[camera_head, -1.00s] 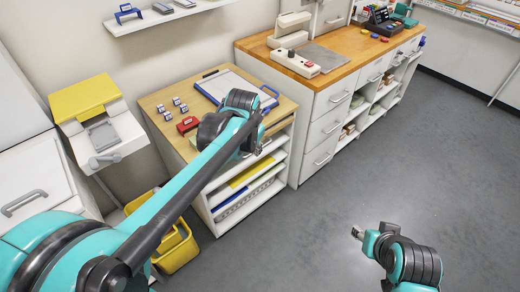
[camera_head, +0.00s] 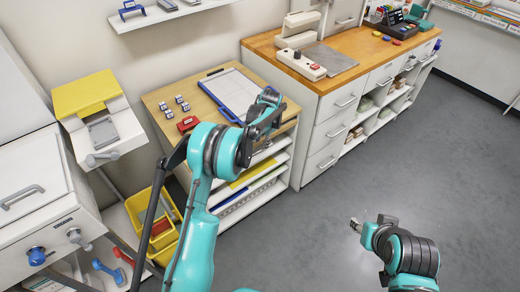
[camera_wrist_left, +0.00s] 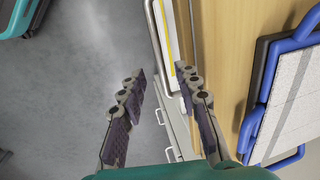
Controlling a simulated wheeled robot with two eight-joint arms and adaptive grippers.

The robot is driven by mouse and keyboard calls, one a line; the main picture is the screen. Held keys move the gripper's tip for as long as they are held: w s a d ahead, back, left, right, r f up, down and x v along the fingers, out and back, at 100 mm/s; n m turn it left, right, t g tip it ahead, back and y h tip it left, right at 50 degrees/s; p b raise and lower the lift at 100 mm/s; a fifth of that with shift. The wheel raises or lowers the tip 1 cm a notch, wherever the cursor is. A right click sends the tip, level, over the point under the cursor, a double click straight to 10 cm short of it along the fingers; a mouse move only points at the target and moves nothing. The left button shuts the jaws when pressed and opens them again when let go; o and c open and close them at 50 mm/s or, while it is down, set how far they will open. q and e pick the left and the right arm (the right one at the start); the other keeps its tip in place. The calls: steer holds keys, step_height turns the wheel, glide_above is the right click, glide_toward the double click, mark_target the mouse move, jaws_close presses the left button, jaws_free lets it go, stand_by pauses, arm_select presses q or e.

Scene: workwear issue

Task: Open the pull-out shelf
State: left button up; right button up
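The wood-topped shelf unit (camera_head: 168,103) stands against the wall, with white shelves (camera_head: 284,158) stacked in its open front. I cannot tell which one pulls out; none clearly projects. My left gripper (camera_head: 258,134) is at the unit's front edge, pointing down, its fingers partly hidden by my arm in the head view. In the left wrist view the gripper (camera_wrist_left: 161,80) is open and empty, its fingers apart. A pale curved bar (camera_wrist_left: 153,32), perhaps a handle, lies beyond and between the fingertips, apart from them. My right gripper (camera_head: 356,225) is over the floor, too small to read.
A clipboard (camera_head: 232,90), a red block (camera_head: 187,124) and small labelled blocks lie on the unit's top. A drawer counter (camera_head: 318,103) stands right of it. Yellow bins (camera_head: 163,235) stand at its left. The floor on the right is clear.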

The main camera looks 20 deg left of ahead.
mark_target(260, 151)
arm_select(q)
steer(key=f, duration=0.1)
steer(key=f+b, duration=0.1)
steer(key=f, duration=0.3)
steer(key=shift+w+a+b, duration=0.3)
steer(key=shift+w+a, duration=0.05)
jaws_close()
